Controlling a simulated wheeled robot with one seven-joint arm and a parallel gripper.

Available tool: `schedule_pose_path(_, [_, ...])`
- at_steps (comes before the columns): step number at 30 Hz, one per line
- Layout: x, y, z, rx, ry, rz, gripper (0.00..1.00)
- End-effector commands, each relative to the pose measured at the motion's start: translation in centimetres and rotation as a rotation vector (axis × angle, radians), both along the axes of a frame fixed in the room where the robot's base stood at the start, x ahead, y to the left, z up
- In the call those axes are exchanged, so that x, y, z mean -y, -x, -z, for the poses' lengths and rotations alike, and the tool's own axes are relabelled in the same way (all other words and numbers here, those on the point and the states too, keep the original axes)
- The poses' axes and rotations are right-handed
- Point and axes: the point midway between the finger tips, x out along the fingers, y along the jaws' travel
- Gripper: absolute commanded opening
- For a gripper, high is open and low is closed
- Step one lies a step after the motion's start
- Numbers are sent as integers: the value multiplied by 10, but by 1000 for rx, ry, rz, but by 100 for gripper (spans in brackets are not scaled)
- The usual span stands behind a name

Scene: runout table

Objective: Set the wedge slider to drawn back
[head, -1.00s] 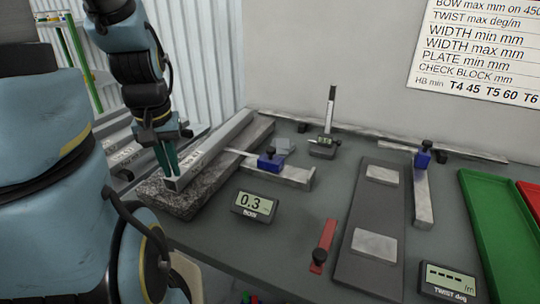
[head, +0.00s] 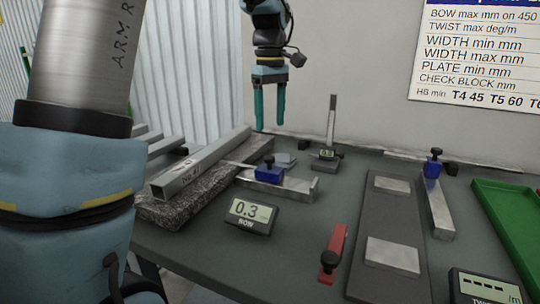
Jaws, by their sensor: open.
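The wedge slider (head: 268,174) is a blue block with a black knob on a pale metal rail (head: 300,188). A thin pale tongue reaches left from it to the side of the grey square tube (head: 205,163); whether its tip is under the tube cannot be told. The tube is marked No 41 and lies on a speckled granite bar (head: 180,205). The BOW display (head: 250,213) in front reads 0.3. My gripper (head: 269,127) is open and empty, fingers pointing down. It appears above and behind the slider, apart from it.
An upright gauge (head: 329,145) stands behind the rail. A red lever (head: 334,250) with a black knob lies in front. A dark plate (head: 385,222) with two pale pads, another blue slider (head: 433,167) and a green tray (head: 510,215) are at right.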

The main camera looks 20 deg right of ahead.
Motion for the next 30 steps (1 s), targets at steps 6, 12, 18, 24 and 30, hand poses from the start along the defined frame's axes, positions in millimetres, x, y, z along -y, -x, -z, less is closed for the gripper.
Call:
schedule_pose_path(6, [-1, 1, 41, -3, -2, 1, 67])
schedule_pose_path(12, [-1, 1, 73, -2, -1, 1, 67])
schedule_pose_path(18, [-1, 0, 89, 0, 0, 1, 67])
schedule_pose_path(24, [-1, 0, 92, 1, 1, 1, 67])
schedule_pose_path(30, [-1, 0, 91, 1, 1, 1, 56])
